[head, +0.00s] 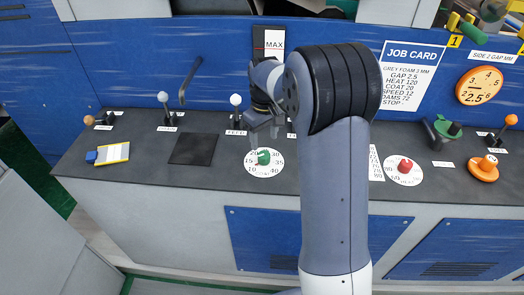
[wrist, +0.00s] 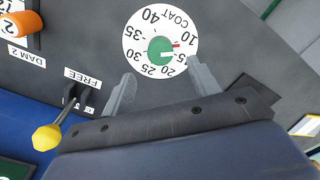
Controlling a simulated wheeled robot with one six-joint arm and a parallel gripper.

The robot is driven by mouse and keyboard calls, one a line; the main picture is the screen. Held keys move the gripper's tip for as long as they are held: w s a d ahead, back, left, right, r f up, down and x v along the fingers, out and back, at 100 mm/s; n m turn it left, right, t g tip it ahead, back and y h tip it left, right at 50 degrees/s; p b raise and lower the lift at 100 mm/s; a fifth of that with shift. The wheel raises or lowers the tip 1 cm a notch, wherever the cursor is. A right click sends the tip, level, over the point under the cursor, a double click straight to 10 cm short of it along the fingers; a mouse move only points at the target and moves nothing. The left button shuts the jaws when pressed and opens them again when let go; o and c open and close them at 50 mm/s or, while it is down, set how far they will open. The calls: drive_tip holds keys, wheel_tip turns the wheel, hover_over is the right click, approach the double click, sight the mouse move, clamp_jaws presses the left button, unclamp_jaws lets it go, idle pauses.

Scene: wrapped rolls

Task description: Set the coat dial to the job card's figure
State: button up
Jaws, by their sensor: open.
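The coat dial is a white disc (head: 267,171) with a green knob (head: 264,156), set in the dark console top. In the wrist view the disc (wrist: 133,44) reads COAT, with figures from 10 to 40, and the green knob (wrist: 160,47) has a red mark pointing between 10 and 15. The job card (head: 410,75) on the blue panel reads COAT 20. My gripper (head: 264,138) is open above the dial. In the wrist view its fingers (wrist: 160,70) are spread on either side of the dial's near edge, with nothing between them.
A second white dial with a red knob (head: 404,166) is right of my arm. Levers with white balls (head: 236,100) stand along the console's back. A yellow-knobbed lever (wrist: 46,137) is close to my left finger.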

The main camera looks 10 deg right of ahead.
sight(264, 154)
wheel_tip(264, 154, down, 7)
drive_tip(key=shift+p, duration=0.3)
drive_tip(key=shift+c, duration=0.5)
drive_tip(key=c, duration=0.9)
